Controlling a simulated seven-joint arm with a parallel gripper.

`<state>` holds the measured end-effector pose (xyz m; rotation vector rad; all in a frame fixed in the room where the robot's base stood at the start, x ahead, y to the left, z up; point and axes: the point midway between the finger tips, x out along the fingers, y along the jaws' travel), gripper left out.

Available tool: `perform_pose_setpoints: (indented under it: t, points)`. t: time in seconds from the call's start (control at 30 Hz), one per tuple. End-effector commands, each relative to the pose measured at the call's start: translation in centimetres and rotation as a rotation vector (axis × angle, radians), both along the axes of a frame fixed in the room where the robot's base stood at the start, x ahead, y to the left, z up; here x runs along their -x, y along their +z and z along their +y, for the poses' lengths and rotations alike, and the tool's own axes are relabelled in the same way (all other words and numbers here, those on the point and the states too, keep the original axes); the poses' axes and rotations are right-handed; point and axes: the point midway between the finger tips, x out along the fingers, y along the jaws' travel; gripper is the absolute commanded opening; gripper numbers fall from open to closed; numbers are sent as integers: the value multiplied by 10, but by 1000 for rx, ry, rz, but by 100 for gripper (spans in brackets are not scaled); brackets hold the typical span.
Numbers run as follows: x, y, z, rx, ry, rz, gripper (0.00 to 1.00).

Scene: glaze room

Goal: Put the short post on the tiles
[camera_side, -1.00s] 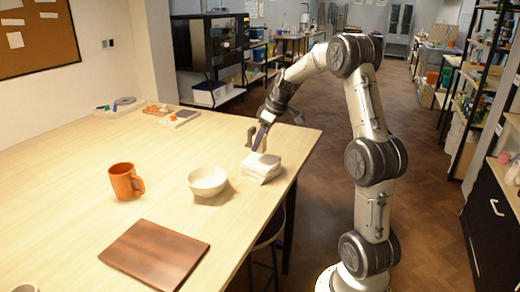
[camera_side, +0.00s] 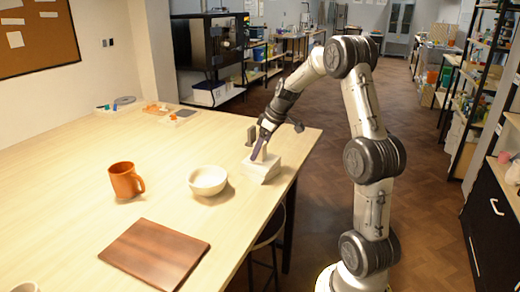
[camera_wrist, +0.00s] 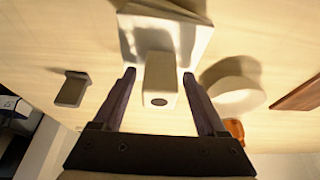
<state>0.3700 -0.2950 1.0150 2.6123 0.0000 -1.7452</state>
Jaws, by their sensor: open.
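A pale stack of tiles (camera_side: 260,173) lies near the table's right edge, and its shiny top shows in the wrist view (camera_wrist: 195,38). A short pale post (camera_wrist: 160,80) with a dark hole in its near end appears to stand on the tiles. It is between the fingers of my gripper (camera_wrist: 160,85), with a gap on each side. In the side view my gripper (camera_side: 259,152) is low over the tiles and partly hides the post. The fingers are open. A separate grey post (camera_side: 251,136) stands on the table behind the tiles; it also shows in the wrist view (camera_wrist: 72,88).
A white bowl (camera_side: 207,181) stands just left of the tiles. An orange mug (camera_side: 124,181) and a brown board (camera_side: 154,254) are farther left and in front. Small items lie at the table's back. The table centre is largely clear.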

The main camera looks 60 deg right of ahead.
Motion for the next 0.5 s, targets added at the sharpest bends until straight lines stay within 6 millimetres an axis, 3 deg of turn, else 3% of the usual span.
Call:
perform_pose_setpoints:
  t: [0.27,0.5]
  points:
    - [4,15,-1,3,-1,-3,74]
    - [23,60,-1,4,-3,-4,74]
